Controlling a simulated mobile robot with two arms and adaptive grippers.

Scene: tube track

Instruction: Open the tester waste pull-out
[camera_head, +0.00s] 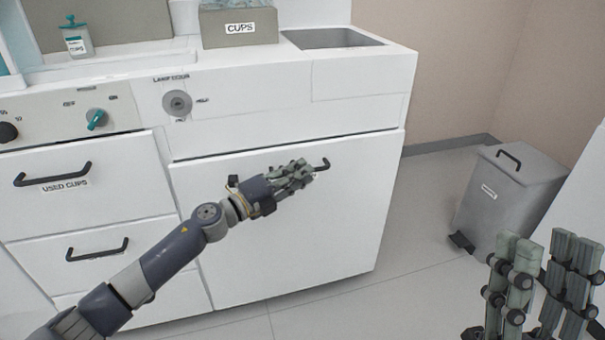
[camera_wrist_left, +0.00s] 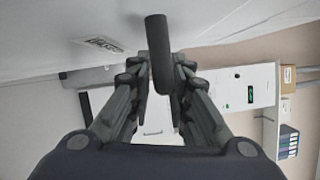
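The large white front panel (camera_head: 300,235) under the counter has a dark bar handle (camera_head: 323,165) and looks shut. My left gripper (camera_head: 303,171) is at this handle and covers its middle, with only the ends showing. In the left wrist view, the handle (camera_wrist_left: 159,55) lies between the two sets of fingers, which stand apart with a gap between them. Firm contact cannot be told. A label (camera_wrist_left: 98,43) on the panel is unreadable there. My right gripper (camera_head: 545,262) is open and empty at the lower right.
Drawers with handles, one labelled USED CUPS (camera_head: 65,186), are on the left. Control knobs (camera_head: 97,119) sit above. A grey pedal bin (camera_head: 507,198) stands at the right. Bare floor (camera_head: 425,210) lies between the cabinet and the bin.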

